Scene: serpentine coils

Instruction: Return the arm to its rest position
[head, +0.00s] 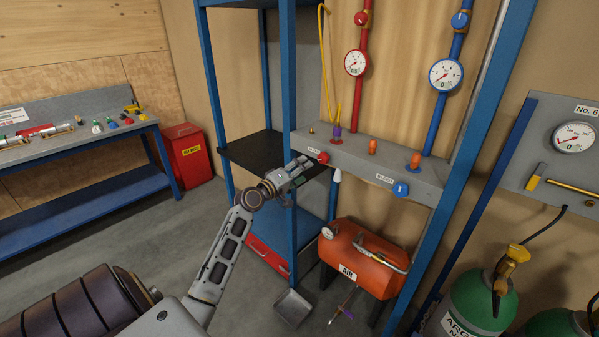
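My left arm (222,257) comes in from the lower left and reaches up toward the blue rack. My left gripper (306,167) is in front of the rack's left post, with its fingertips close to the red knob (323,157) on the grey panel (352,160). I cannot tell whether the fingers touch the knob or how far apart they are. My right gripper is not in view.
A blue rack post (289,80) stands right by my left gripper, with a black shelf (262,148) behind. An orange tank (362,258) sits below the panel. Green gas cylinders (475,300) stand at right. A workbench (70,143) and red bin (188,155) are at left. Open floor lies between.

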